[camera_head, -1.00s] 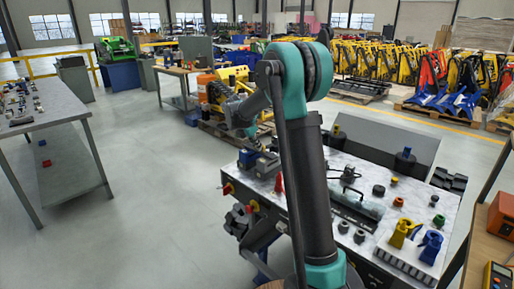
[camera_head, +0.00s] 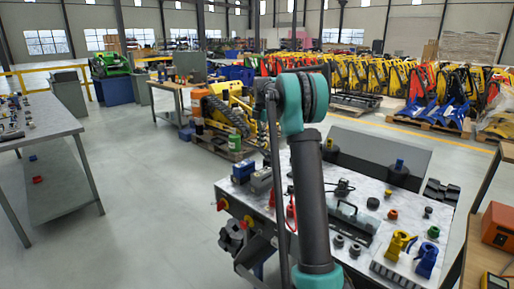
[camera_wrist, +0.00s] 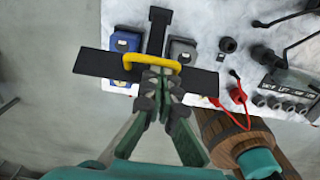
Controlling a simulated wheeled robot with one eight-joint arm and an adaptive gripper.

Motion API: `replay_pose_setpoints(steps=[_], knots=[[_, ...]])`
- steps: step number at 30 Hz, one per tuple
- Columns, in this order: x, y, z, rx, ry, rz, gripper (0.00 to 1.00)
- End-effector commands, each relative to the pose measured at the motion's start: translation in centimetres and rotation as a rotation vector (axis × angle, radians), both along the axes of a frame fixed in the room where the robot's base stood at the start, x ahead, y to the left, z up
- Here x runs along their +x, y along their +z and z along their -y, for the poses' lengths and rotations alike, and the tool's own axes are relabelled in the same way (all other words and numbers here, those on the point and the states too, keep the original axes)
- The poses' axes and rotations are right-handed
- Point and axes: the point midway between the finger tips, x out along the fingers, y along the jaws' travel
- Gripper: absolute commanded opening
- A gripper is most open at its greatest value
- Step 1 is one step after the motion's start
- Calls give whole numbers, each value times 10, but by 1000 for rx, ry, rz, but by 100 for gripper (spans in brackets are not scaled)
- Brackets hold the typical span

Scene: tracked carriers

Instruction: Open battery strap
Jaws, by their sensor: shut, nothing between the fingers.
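In the wrist view, a black strap (camera_wrist: 196,77) forms a cross shape with a yellow handle (camera_wrist: 154,57) over its middle. One strap arm runs up between a blue battery-like block (camera_wrist: 125,42) and a grey one (camera_wrist: 183,51). My gripper (camera_wrist: 158,82) is shut and empty, its fingertips just below the yellow handle in the picture. I cannot tell whether they touch the handle. In the head view the blue block (camera_head: 243,171) and grey block (camera_head: 262,179) stand at the left end of the bench. My arm hides the gripper there.
The light bench (camera_head: 376,214) also carries a yellow clamp-like part (camera_head: 399,244), a blue one (camera_head: 428,254) and several small knobs. A red cable (camera_wrist: 238,94) and a wooden barrel-like object (camera_wrist: 232,137) lie right of my gripper. Open floor (camera_head: 150,210) lies left.

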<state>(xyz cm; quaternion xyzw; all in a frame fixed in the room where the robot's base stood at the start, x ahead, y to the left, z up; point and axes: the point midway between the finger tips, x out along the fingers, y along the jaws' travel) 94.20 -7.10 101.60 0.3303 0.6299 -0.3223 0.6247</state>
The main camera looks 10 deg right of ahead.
Motion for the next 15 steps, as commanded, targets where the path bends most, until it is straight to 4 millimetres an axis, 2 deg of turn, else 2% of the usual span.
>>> replay_pose_setpoints(steps=[6,15], knots=[[16,9,23,-2,-3,0,0],[38,12,53,-3,-2,1,0]])
